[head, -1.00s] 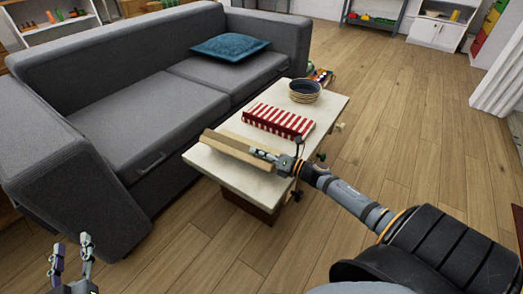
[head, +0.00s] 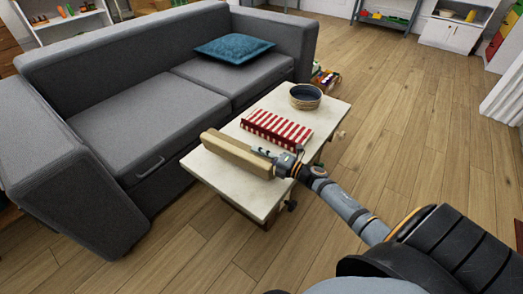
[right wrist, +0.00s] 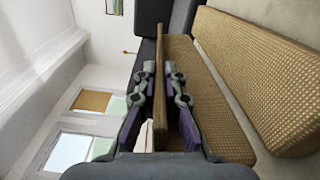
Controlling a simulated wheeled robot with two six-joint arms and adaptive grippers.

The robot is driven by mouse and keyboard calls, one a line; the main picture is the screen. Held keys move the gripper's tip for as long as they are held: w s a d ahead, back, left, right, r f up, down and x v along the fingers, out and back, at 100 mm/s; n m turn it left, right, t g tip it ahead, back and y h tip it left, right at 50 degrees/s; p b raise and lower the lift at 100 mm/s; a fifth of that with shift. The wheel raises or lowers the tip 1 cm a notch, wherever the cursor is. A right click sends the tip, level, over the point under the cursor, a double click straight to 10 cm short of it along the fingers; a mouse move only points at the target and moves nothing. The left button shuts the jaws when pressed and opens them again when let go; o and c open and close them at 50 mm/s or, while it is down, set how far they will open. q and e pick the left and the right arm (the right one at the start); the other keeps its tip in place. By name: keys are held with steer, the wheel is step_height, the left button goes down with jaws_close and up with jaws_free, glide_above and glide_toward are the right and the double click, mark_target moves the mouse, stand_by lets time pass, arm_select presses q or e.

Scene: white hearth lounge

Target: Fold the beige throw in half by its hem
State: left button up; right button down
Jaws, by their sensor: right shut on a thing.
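The beige throw (head: 236,153) lies at the near end of the low table (head: 215,175) as a long raised strip. In the right wrist view its woven cloth (right wrist: 225,85) shows large. My right gripper (head: 272,156) reaches it from the right. In the right wrist view the fingers (right wrist: 164,80) stand on either side of an edge of the cloth and are shut on it. The underside of the throw is hidden. My left gripper is out of view.
A red-and-white striped cloth (head: 277,128) lies just beyond the throw, and a round dark-lined bowl (head: 305,96) stands at the table's far end. A grey sofa (head: 150,110) with a teal cushion (head: 233,48) runs along the left. Wooden floor (head: 400,150) is open at right.

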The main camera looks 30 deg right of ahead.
steer(key=d+m, duration=0.1)
steer(key=w+m, duration=0.1)
steer(key=m, duration=0.1)
steer(key=d+f+m, duration=0.1)
steer(key=shift+w+d, duration=0.2)
steer(key=shift+d, duration=0.15)
steer(key=shift+w+d+f, duration=0.1)
steer(key=shift+d, duration=0.15)
steer(key=shift+d+f, duration=0.15)
steer(key=shift+f, duration=0.1)
steer(key=c, duration=1.4)
jaws_free()
steer(key=shift+f, duration=0.1)
steer(key=shift+c, duration=0.2)
steer(key=shift+r, duration=0.2)
steer(key=v, duration=1.2)
